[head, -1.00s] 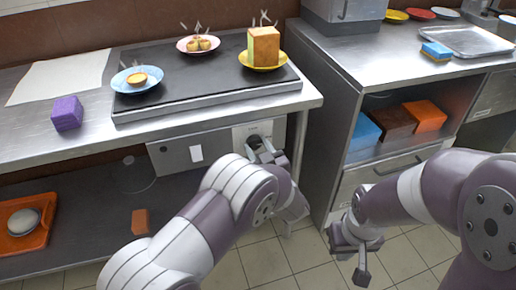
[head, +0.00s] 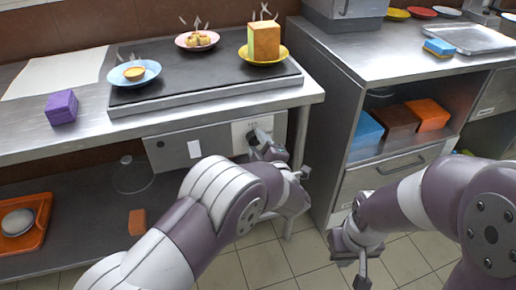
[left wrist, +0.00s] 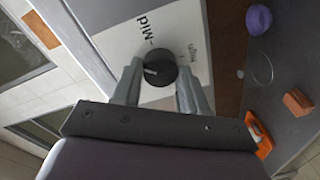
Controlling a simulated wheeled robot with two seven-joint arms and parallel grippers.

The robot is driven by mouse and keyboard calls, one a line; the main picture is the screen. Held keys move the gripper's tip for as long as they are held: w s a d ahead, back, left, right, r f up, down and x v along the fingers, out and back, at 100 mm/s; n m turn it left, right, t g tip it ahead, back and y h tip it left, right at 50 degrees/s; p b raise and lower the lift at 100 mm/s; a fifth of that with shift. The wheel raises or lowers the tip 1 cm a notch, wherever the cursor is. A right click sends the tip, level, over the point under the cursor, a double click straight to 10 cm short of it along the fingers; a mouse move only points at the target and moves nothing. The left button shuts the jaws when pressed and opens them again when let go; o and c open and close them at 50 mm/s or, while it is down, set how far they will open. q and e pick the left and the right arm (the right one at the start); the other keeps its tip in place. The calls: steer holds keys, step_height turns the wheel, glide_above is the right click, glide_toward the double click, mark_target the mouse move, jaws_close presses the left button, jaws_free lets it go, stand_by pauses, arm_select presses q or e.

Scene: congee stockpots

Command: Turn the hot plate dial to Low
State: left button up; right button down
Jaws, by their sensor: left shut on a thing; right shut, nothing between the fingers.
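The hot plate dial is a round black knob (left wrist: 160,68) on a white label plate (head: 240,130) at the front of the hot plate counter. In the left wrist view its pale pointer mark faces left. The labels "Mid" and "High" can be read above it; a Low label cannot be made out there. My left gripper (head: 261,143) is at the dial, and its fingers (left wrist: 158,88) are shut on the knob from both sides. In the head view the gripper partly hides the dial. My right gripper (head: 362,262) is shut and empty, low at the right.
The hot plate (head: 205,85) bears a blue plate (head: 145,80) with a tart, a pink plate (head: 192,46) and a yellow plate (head: 272,59) with a bread block. A purple block (head: 61,107) lies left. A steel cabinet (head: 400,170) stands close at right.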

arm_select(q)
steer(key=n+b, duration=0.3)
steer(key=n, duration=0.1)
steer(key=shift+a+f+b, duration=0.1)
steer(key=shift+f+b, duration=0.15)
steer(key=shift+b, duration=0.05)
steer(key=shift+r+n+h+b, duration=0.2)
steer(key=shift+n+h+b, duration=0.1)
steer(key=shift+n+b, duration=1.5)
steer(key=o, duration=1.1)
steer(key=shift+c, duration=0.2)
steer(key=p+v, duration=0.4)
steer(key=v, duration=0.8)
steer(key=shift+s, duration=0.35)
